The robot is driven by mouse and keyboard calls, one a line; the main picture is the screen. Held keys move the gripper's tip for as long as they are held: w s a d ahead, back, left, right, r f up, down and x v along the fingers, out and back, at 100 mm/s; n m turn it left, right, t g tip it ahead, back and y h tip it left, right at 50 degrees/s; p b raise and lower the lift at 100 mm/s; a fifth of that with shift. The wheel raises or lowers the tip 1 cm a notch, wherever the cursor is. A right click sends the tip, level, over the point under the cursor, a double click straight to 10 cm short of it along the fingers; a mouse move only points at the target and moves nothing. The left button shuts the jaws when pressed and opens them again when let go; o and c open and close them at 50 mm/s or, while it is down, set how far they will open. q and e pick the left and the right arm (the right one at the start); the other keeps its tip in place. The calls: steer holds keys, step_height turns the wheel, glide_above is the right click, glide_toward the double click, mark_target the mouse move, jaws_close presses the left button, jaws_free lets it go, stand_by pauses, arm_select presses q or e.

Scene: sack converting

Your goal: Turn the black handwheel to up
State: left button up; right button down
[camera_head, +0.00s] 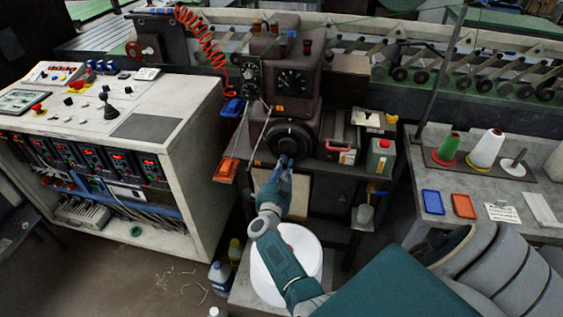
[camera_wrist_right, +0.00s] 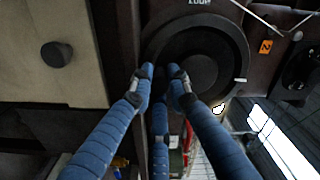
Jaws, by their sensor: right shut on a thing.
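The black handwheel (camera_head: 291,137) is on the front of the dark brown machine head in the head view. In the right wrist view the handwheel (camera_wrist_right: 207,45) is a round black disc with a raised hub, and a small pale mark shows at its right rim. My right gripper (camera_head: 284,163) comes from below, with its blue fingers at the lower rim of the handwheel. In the wrist view the right gripper (camera_wrist_right: 162,72) is shut on the rim, left of the hub. Its exact contact is partly hidden by the fingers. My left gripper is not in view.
A control cabinet (camera_head: 145,125) stands at the left. An orange tray (camera_head: 227,171) is left of the machine head. A green-and-red can (camera_head: 381,158) stands right of it. A table (camera_head: 405,190) with thread cones is at the right.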

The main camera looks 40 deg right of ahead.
steer(key=shift+s+d+f+n, duration=0.1)
steer(key=shift+s+f+n, duration=0.1)
steer(key=shift+n, duration=0.2)
steer(key=c, duration=1.6)
jaws_free()
steer(key=shift+r, duration=0.1)
steer(key=shift+c, duration=0.2)
